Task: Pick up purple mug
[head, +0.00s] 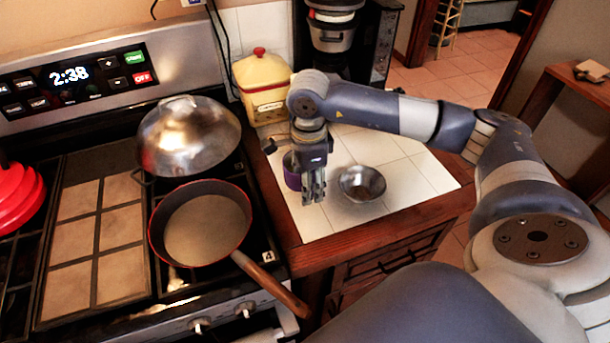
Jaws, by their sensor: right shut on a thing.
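The purple mug (291,178) stands on the white tiled counter, close to the counter's left edge beside the stove. My right gripper (313,196) points down at the mug from above. Its fingers are shut on the mug at its right side and hide part of it. The mug looks upright; I cannot tell whether it is touching the counter. My left gripper is not in view.
A metal bowl (362,184) sits just right of the mug. A yellow canister (262,84) and a coffee maker (333,38) stand behind. The stove at left holds a frying pan (205,226) and a metal dome (190,136). Counter right of the bowl is clear.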

